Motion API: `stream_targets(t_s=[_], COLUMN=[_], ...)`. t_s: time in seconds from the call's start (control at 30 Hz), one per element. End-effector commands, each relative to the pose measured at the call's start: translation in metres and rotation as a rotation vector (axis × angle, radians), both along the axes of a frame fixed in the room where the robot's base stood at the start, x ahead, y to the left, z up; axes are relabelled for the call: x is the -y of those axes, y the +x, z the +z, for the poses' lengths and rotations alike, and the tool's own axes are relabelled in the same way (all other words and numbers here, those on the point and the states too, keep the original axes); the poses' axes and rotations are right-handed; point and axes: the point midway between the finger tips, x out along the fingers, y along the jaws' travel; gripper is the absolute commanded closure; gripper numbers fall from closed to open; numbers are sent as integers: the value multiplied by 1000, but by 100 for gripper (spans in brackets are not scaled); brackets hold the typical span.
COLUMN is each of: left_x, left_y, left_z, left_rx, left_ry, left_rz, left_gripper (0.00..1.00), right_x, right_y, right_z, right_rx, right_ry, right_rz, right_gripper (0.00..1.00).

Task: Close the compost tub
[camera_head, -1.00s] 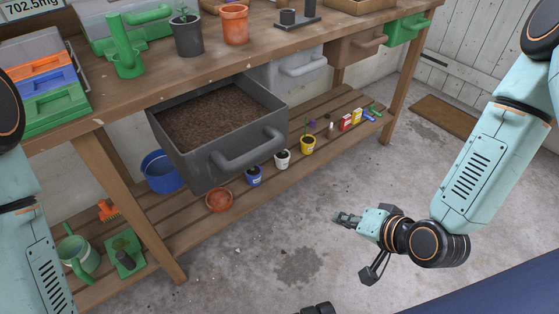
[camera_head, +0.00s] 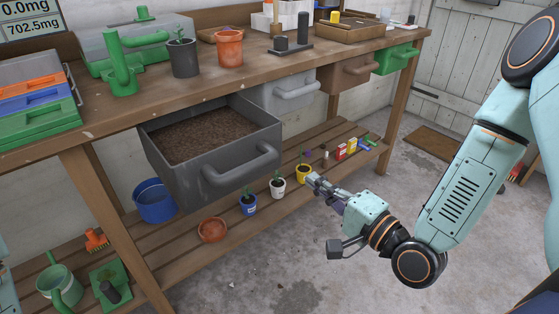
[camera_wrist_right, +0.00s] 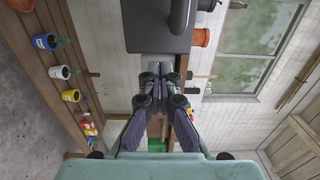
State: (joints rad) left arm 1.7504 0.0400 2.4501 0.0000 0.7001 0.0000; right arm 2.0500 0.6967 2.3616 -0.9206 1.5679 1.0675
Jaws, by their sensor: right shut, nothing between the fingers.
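The compost tub (camera_head: 215,165) is a dark grey drawer full of brown soil. It hangs pulled out from under the bench, with a thick bar handle (camera_head: 240,172) on its front. My right gripper (camera_head: 313,182) is to the right of the handle and apart from it, fingers shut and empty. In the right wrist view the shut fingers (camera_wrist_right: 161,85) point toward the grey tub (camera_wrist_right: 148,30), whose handle (camera_wrist_right: 181,15) shows at the top. My left gripper is out of view.
A light grey drawer (camera_head: 285,92), a brown one (camera_head: 347,75) and a green one (camera_head: 395,58) sit right of the tub. Small pots, including a yellow one (camera_head: 304,174), stand on the lower shelf (camera_head: 190,250). The floor in front is clear.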

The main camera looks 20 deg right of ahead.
Motion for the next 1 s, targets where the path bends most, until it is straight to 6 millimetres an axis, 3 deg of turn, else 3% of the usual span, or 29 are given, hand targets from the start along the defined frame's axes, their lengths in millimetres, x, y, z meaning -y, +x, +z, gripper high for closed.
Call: stream_targets(t_s=[0.8, 1.0], left_x=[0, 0], left_y=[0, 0], left_z=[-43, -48], left_rx=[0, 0], left_ry=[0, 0], left_rz=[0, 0], left_gripper=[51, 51], right_x=[-37, -41], right_y=[93, 107], right_z=[-2, -1], right_rx=[3, 0], right_ry=[-4, -3], right_rz=[6, 4], right_gripper=[100, 100])
